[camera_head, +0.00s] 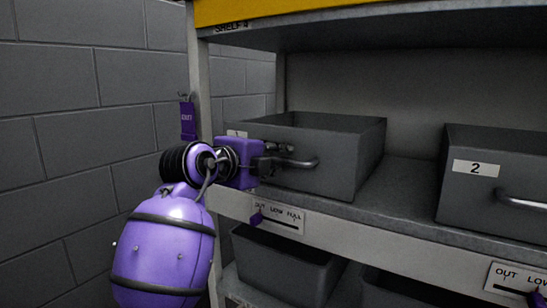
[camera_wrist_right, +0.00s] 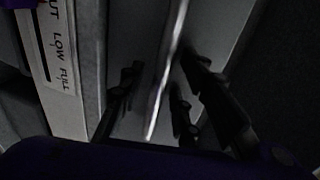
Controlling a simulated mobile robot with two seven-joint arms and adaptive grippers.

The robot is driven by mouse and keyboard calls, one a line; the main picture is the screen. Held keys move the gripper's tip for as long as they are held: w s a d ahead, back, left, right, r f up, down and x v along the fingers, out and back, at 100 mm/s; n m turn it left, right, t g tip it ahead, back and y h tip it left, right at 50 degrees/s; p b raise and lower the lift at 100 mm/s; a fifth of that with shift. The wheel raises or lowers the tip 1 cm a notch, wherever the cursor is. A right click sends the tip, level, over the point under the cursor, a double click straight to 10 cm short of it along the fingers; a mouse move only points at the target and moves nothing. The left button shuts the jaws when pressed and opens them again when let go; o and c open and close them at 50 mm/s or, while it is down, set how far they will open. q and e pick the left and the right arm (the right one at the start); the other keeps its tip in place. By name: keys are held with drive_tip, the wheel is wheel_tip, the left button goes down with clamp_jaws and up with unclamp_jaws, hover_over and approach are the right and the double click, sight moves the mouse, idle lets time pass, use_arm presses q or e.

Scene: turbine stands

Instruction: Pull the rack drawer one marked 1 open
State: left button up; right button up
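Drawer one (camera_head: 325,165) is a grey open-topped bin on the left of the middle shelf, with a curved metal handle (camera_head: 300,163) on its front. Its white number label (camera_head: 237,133) is mostly hidden behind my purple right gripper (camera_head: 272,160). The right gripper is at the left part of the handle. In the right wrist view the handle (camera_wrist_right: 165,75) is a bright bar running between the dark, spread fingers (camera_wrist_right: 160,90). Gaps show on both sides of the bar, so the fingers look open around it. My left gripper is not in view.
Drawer two (camera_head: 495,185) stands to the right on the same shelf. Below drawer one are a slider plate (camera_head: 283,217) marked OUT, LOW, FULL and a lower grey bin (camera_head: 285,262). A shelf post (camera_head: 203,90), a purple tag (camera_head: 188,120) and a block wall (camera_head: 80,100) are on the left.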

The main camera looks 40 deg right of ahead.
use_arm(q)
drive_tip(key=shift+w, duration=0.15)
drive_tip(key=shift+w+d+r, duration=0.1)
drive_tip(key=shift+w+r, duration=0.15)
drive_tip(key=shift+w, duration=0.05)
use_arm(e)
clamp_jaws()
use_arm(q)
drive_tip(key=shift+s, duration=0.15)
use_arm(e)
drive_tip(key=shift+f, duration=0.15)
